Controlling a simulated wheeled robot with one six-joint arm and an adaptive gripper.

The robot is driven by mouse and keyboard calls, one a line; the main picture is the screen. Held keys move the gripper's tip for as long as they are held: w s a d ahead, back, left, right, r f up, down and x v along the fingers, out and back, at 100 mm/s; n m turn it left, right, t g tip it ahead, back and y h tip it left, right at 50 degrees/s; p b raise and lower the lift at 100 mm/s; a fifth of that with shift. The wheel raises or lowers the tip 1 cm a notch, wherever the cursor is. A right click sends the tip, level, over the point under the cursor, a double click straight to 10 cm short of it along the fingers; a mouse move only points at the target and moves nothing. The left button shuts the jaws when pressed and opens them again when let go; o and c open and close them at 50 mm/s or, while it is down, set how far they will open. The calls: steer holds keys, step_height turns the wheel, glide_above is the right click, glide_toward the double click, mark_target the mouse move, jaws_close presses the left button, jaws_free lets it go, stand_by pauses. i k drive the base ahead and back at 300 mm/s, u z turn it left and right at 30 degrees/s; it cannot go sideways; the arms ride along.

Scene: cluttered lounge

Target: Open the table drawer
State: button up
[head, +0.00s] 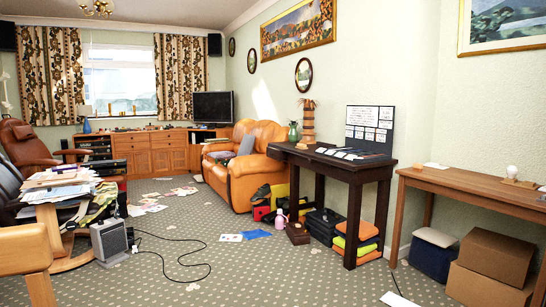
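A dark wooden table (384,173) stands against the right wall, right of the middle of the view. Its apron under the top is in shade, and I cannot make out a drawer front or handle on it. A lighter brown wooden table (470,185) stands nearer at the right edge. I see no clear drawer on its visible side either. The wooden sideboard (160,150) along the far wall has cabinet fronts with drawer-like panels above, which look closed. My gripper is not in view.
Cardboard boxes (490,262) and a blue box (434,255) lie under the brown table. A heater (110,240) with a black cable (200,268) and scattered papers lie on the carpet. An orange sofa (245,165) stands behind. The central carpet is mostly clear.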

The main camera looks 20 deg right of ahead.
mark_target(275, 155)
steer(key=u, duration=0.05)
steer(key=i, duration=3.4)
steer(key=z, duration=0.95)
steer(key=i, duration=2.15)
steer(key=z, duration=0.55)
